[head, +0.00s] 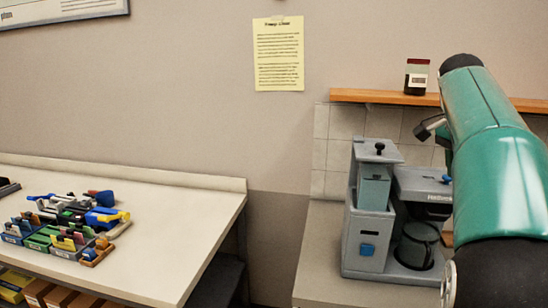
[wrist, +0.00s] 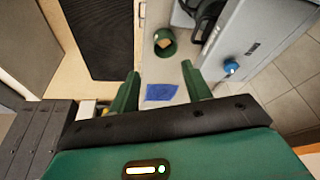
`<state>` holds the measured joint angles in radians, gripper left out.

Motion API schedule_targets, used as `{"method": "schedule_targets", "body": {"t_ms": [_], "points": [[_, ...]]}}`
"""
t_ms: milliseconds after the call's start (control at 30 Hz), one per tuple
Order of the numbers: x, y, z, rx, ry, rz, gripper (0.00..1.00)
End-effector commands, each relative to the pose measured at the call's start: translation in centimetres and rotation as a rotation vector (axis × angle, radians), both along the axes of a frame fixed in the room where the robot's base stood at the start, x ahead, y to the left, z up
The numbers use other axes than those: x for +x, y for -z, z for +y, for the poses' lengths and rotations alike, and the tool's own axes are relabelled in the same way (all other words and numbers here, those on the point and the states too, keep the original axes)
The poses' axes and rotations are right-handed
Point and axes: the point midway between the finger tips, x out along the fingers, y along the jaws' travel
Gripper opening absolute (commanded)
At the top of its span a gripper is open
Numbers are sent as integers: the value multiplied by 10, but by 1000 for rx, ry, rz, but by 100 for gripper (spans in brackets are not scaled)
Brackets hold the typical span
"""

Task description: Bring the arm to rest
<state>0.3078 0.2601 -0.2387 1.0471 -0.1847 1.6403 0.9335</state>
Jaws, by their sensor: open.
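My arm (head: 490,130), teal with black joints, rises at the right of the head view in front of the counter and the shelf. My gripper (wrist: 160,68) shows in the wrist view with its two green fingers apart and nothing held between them. A flat blue piece (wrist: 161,92) shows in the gap between the fingers, on the pale surface beyond; it does not appear gripped. In the head view the fingers cannot be made out.
A grey coffee machine (head: 366,246) stands on the right counter (head: 318,262), close to my arm. A wooden shelf (head: 375,96) holds a dark jar (head: 416,75). The left desk (head: 165,225) carries several stationery items.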

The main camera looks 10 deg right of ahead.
Motion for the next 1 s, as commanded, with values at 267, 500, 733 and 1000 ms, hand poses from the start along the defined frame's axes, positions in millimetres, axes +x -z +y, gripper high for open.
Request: {"method": "schedule_targets", "body": {"t_ms": [267,500,733,1000], "points": [[-35,26,91,32,-440,-46,48],[-82,75,179,8,-840,-85,48],[-140,142,252,-58,-1202,-115,48],[-190,209,295,-142,-1469,-126,48]]}}
